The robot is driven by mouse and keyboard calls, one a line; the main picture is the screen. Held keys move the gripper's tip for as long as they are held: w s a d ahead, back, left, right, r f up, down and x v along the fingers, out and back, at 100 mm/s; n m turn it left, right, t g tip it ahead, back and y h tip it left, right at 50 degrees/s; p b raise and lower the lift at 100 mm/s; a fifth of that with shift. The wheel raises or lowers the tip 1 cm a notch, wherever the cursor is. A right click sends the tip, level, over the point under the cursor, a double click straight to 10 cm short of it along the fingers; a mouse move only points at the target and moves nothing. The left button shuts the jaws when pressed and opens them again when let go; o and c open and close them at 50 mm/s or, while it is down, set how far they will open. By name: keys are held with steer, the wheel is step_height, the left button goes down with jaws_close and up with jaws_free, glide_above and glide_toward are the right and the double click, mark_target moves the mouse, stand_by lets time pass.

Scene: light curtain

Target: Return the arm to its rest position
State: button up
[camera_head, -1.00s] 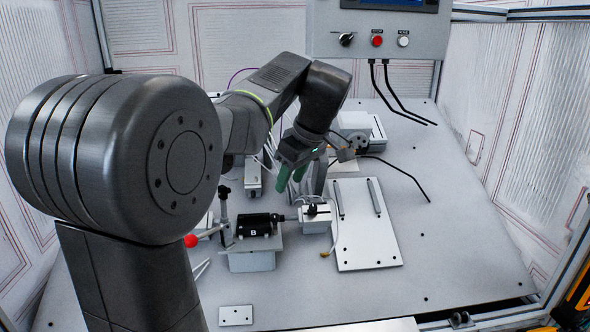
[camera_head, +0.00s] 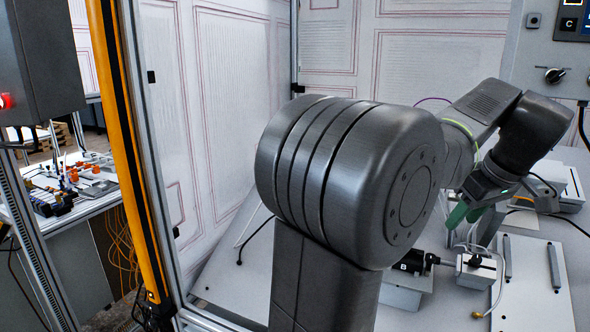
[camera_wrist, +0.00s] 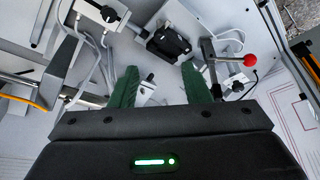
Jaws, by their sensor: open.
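My gripper (camera_head: 465,214) has green fingers and hangs over the grey worktable, above and beside the fixtures. In the wrist view its two fingers (camera_wrist: 160,84) stand apart with nothing between them. My arm is bent, its forearm reaching over the table and the wrist turned down. A black block marked B (camera_head: 412,262) sits on a grey base below and left of the fingers in the head view. In the wrist view a black block (camera_wrist: 168,44) lies beyond the fingertips. My large arm joint hides part of the table in the head view.
A light plate with two bars (camera_head: 528,285) lies right of the fixtures. A control box (camera_head: 553,62) hangs at upper right. A yellow-and-black post (camera_head: 127,150) and metal frame stand left. A red-knobbed lever (camera_wrist: 250,60) shows near the right finger.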

mark_target(432, 256)
steer(key=x, duration=1.2)
steer(key=shift+w+f+p, duration=0.1)
steer(key=shift+f+p, duration=0.25)
steer(key=shift+f, duration=0.05)
steer(key=shift+r, duration=0.1)
